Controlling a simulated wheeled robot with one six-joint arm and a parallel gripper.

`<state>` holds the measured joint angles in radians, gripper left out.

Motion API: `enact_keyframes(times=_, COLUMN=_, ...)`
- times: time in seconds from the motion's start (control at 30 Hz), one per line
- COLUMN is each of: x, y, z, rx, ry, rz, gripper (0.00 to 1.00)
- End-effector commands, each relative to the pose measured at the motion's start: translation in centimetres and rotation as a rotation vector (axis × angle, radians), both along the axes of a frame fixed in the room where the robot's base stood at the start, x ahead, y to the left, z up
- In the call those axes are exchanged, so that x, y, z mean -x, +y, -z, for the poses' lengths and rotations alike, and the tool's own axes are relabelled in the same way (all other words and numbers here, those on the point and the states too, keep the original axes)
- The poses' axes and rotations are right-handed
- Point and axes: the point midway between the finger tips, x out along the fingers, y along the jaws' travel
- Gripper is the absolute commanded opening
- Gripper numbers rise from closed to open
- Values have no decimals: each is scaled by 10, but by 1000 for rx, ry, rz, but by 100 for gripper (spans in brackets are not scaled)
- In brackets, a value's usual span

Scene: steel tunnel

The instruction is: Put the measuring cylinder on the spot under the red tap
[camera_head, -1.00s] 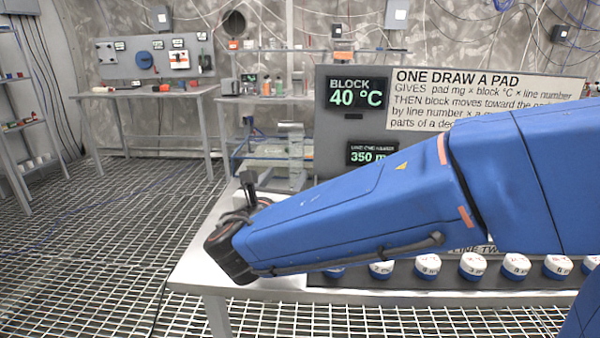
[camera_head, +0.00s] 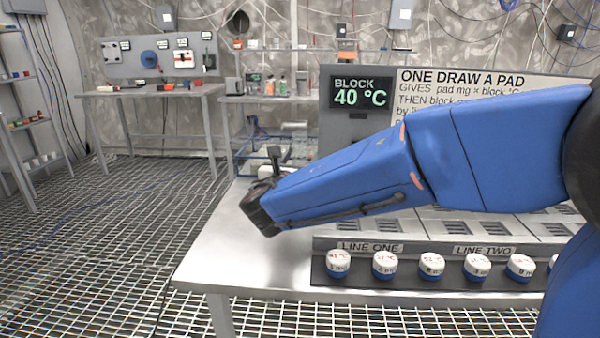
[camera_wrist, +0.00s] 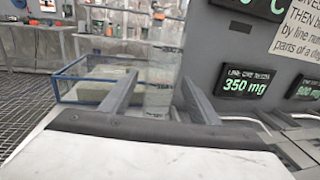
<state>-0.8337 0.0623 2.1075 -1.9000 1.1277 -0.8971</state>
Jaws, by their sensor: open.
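A clear, upright measuring cylinder (camera_wrist: 160,88) stands beyond my gripper (camera_wrist: 160,80) in the wrist view, framed between the two fingers. The fingers are spread apart and nothing is seen pinched between them. I cannot tell how far the cylinder is from the fingertips. In the head view my gripper (camera_head: 274,158) is over the far left part of the steel table, partly hidden by my blue arm. The cylinder is hard to make out there. I cannot make out a red tap or the spot under it in either view.
A blue-edged clear tray (camera_wrist: 68,88) lies left of the cylinder. A grey panel with a 350 mg display (camera_wrist: 248,82) stands close on the right. A row of white-capped jars (camera_head: 385,264) lines the steel table's (camera_head: 215,262) front. Its left front is clear.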

Motion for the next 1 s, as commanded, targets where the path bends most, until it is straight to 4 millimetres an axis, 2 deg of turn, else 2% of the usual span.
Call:
enact_keyframes(times=0.23, x=-33, y=-7, z=-1, rx=1, ry=0, rz=2, gripper=56)
enact_keyframes(times=0.5, x=-36, y=-7, z=-1, rx=0, ry=0, rz=0, gripper=56)
enact_keyframes(times=0.7, x=-36, y=-7, z=-1, rx=0, ry=0, rz=0, gripper=9)
enact_keyframes(times=0.77, x=-36, y=-7, z=-1, rx=0, ry=-1, rz=0, gripper=5)
enact_keyframes(times=1.0, x=-36, y=-7, z=-3, rx=0, ry=-1, rz=0, gripper=5)
